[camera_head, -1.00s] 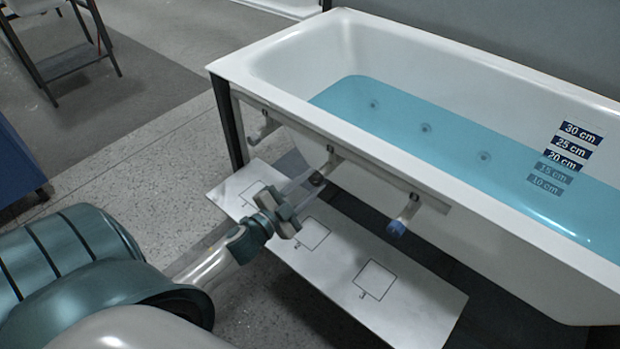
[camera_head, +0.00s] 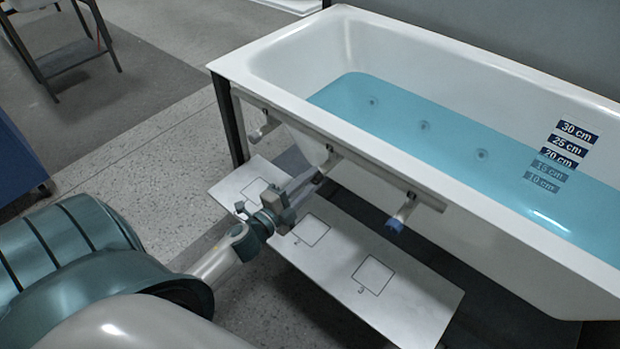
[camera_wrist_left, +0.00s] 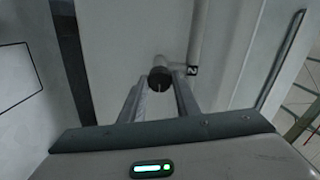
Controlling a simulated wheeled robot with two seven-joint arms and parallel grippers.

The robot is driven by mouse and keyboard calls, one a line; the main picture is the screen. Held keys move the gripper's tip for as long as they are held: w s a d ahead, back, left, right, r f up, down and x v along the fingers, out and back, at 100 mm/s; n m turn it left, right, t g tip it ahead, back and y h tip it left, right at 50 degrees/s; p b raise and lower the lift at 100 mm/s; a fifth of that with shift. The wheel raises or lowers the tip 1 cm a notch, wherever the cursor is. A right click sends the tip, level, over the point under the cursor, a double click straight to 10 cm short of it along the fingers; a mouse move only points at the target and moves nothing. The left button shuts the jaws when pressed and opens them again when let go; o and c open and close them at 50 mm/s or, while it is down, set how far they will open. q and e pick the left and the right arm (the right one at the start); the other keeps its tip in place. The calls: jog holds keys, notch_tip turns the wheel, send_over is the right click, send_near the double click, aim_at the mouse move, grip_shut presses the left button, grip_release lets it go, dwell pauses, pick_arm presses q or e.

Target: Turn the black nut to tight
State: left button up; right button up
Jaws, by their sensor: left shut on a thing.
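The black nut (camera_wrist_left: 159,79) shows in the left wrist view as a dark round cap with a light mark, at the end of a pale pipe (camera_wrist_left: 197,35) tagged 2. My left gripper (camera_wrist_left: 160,88) has one finger on each side of the nut and is shut on it. In the head view my left gripper (camera_head: 312,182) reaches the middle pipe stub (camera_head: 332,158) under the tub's front rail, and its fingers mostly hide the nut. My right gripper is not in view.
A white bathtub (camera_head: 450,190) holds blue water beside depth labels. A stub with a blue nut (camera_head: 394,225) hangs to the right, and another pipe stub (camera_head: 262,131) to the left. A white board (camera_head: 400,290) with outlined squares lies below.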

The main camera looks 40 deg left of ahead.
pick_arm(q)
jog(key=o, duration=1)
jog(key=shift+o, duration=0.2)
jog(key=shift+s, duration=0.15)
jog(key=s+a+b, duration=0.1)
jog(key=s, duration=1.6)
jog(key=shift+a, duration=0.15)
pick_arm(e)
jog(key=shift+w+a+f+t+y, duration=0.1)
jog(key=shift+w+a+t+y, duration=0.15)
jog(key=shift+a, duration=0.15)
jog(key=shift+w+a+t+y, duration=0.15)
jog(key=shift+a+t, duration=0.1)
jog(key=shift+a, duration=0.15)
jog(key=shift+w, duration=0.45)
